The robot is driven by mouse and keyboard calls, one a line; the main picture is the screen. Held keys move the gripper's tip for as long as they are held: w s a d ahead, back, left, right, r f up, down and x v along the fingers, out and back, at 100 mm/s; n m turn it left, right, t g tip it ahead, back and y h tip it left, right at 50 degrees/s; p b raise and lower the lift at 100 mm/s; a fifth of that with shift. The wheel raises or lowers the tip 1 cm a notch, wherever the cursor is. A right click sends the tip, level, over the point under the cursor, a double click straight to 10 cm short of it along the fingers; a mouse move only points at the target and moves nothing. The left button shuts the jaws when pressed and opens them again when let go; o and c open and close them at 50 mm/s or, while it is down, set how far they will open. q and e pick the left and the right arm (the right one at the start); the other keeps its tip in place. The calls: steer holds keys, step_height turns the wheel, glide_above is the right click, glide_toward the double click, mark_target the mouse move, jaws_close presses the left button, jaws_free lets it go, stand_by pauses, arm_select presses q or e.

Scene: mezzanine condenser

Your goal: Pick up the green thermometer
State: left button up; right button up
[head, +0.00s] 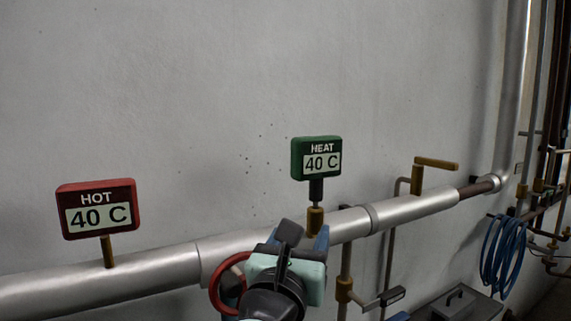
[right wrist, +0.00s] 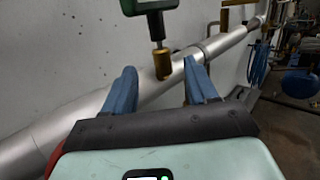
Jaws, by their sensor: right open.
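The green thermometer (head: 316,158) reads HEAT 40 C and stands upright in a brass fitting (head: 315,220) on the silver pipe. Its lower edge (right wrist: 150,5) and dark stem also show at the top of the right wrist view, above the brass fitting (right wrist: 162,62). My right gripper (head: 305,236) is in front of the pipe, below the thermometer and apart from it. My left gripper is not in view.
A red thermometer (head: 98,208) reading HOT 40 C stands on the pipe (head: 150,273) at left. A brass-handled valve (head: 436,163) is on the pipe at right. A blue hose (head: 502,255) hangs farther right. A grey toolbox (head: 458,303) sits below. The wall above is clear.

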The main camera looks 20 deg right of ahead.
mark_target(316, 194)
steer(key=p+x, duration=0.1)
steer(key=x, duration=0.4)
steer(key=p+x, duration=0.1)
steer(key=x, duration=0.2)
steer(key=shift+s+r+p, duration=0.15)
steer(key=shift+r+p, duration=0.15)
steer(key=shift+w+d+r+p, duration=0.2)
steer(key=shift+w+d+p, duration=0.05)
steer(key=shift+d+p, duration=0.05)
steer(key=shift+w+d+r+p, duration=0.65)
steer(key=shift+w+p, duration=0.15)
steer(key=shift+w, duration=0.1)
steer(key=shift+w+d+f+p, duration=0.15)
steer(key=shift+w+d, duration=0.15)
steer(key=shift+w, duration=0.25)
steer(key=shift+w+d+p, duration=0.15)
steer(key=shift+w+d, duration=0.15)
steer(key=shift+w, duration=0.25)
steer(key=shift+w+f, duration=0.15)
steer(key=shift+s, duration=0.4)
steer(key=shift+c, duration=1.3)
steer(key=shift+s, duration=0.15)
steer(key=c, duration=0.6)
jaws_close()
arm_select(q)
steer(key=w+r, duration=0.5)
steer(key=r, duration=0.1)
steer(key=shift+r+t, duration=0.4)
arm_select(e)
steer(key=shift+w, duration=0.25)
